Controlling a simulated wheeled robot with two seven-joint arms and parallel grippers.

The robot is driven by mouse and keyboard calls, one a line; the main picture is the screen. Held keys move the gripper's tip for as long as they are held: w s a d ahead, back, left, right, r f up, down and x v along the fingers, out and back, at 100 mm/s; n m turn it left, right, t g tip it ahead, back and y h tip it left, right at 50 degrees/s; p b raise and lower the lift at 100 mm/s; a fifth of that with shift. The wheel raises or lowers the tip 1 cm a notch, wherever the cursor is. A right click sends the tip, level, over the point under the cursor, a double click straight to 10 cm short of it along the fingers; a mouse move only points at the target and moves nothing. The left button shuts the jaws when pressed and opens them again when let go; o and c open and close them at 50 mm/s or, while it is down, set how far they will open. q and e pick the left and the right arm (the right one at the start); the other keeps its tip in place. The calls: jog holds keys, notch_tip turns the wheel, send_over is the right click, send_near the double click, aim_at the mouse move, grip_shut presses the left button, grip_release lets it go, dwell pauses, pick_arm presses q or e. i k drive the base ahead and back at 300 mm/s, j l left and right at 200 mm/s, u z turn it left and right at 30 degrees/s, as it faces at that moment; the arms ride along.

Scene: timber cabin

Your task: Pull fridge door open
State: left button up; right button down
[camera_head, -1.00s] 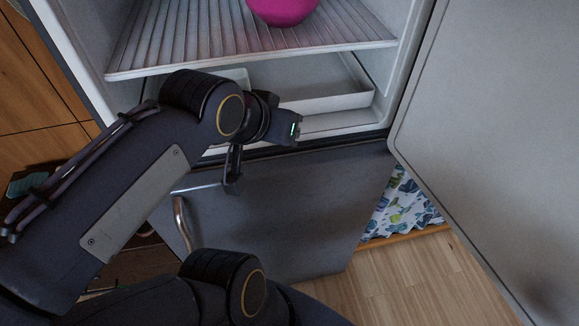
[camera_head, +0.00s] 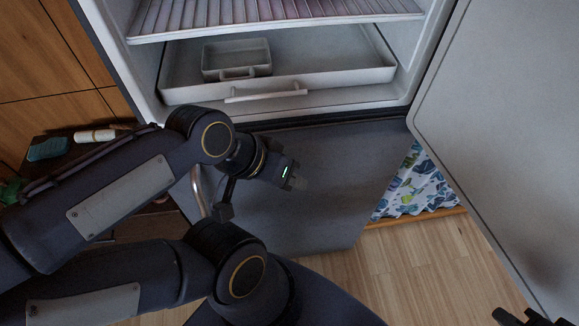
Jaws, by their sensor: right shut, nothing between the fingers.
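The fridge door (camera_head: 495,130) stands swung wide open on the right, its pale inner face toward me. The open fridge compartment shows a wire shelf (camera_head: 270,18) and a large white tray (camera_head: 340,78) below it. My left gripper (camera_head: 296,182) is in front of the closed grey lower door (camera_head: 320,205), below the compartment's sill; its fingers are too small and dark to tell open or shut. My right gripper (camera_head: 520,318) shows only as dark tips at the bottom right edge, shut and empty, below the open door.
A smaller grey tray (camera_head: 235,58) sits in the white tray. A curved metal handle (camera_head: 198,190) is on the lower door's left side. A low wooden surface (camera_head: 62,170) with small items stands left. A patterned cloth (camera_head: 420,185) lies beyond the lower door. The wooden floor (camera_head: 410,270) is clear.

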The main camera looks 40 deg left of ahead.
aim_at(349, 168)
jog(key=k+j+u, duration=0.1)
jog(key=u, duration=0.25)
jog(key=k+j+u, duration=0.1)
jog(key=u, duration=0.25)
jog(key=k+j+u, duration=0.15)
jog(key=u, duration=0.2)
